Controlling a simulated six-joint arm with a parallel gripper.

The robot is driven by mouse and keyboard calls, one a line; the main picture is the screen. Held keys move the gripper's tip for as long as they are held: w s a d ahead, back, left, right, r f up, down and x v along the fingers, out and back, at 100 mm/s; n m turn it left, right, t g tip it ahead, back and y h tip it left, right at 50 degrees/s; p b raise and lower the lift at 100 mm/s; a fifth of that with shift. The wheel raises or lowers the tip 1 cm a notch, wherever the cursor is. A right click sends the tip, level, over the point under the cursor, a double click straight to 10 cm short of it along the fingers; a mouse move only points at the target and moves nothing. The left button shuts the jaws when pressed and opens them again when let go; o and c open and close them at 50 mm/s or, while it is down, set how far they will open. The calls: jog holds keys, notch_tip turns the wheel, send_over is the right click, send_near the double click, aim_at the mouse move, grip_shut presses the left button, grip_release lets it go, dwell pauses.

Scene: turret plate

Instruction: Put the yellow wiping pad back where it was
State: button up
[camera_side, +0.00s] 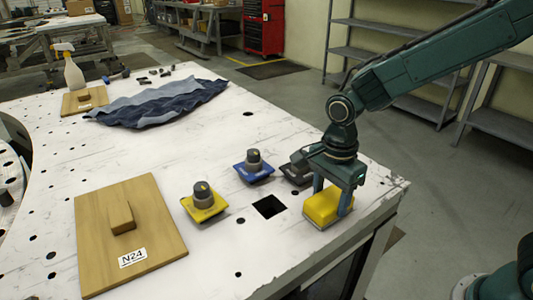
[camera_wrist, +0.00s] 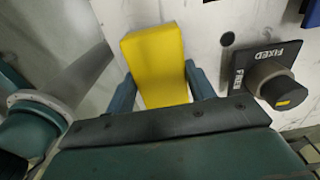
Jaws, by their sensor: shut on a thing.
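The yellow wiping pad (camera_side: 322,208) is a block near the right front edge of the white plate. It also shows in the wrist view (camera_wrist: 155,62), between my two fingers. My gripper (camera_side: 333,200) points down and is shut on the pad, one finger on each side. In the side view the pad's underside is at or just above the plate surface; I cannot tell whether it touches. No mark of the pad's earlier place can be made out.
A dark knob plate (camera_side: 293,174), lettered FIXED and FREE in the wrist view (camera_wrist: 262,62), sits close beside my gripper. Blue (camera_side: 242,175) and yellow (camera_side: 190,211) knob plates, a square hole (camera_side: 269,206), a wooden board (camera_side: 95,220) and a cloth (camera_side: 160,103) lie further left.

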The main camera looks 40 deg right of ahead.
aim_at(330, 198)
jog(key=shift+f, duration=0.1)
jog(key=o, duration=1.1)
notch_tip(330, 198, up, 12)
dwell(0.7)
jog(key=s+d+r+n+t, duration=0.1)
jog(key=s+d+n, duration=0.3)
jog(key=s+n, duration=0.4)
jog(key=s+d+r+n+t, duration=0.1)
jog(key=s+d+n+t, duration=0.3)
jog(key=s+n, duration=0.5)
jog(key=shift+s+d+r+n+t, duration=0.3)
jog(key=shift+d+n, duration=0.2)
jog(key=shift+d, duration=0.3)
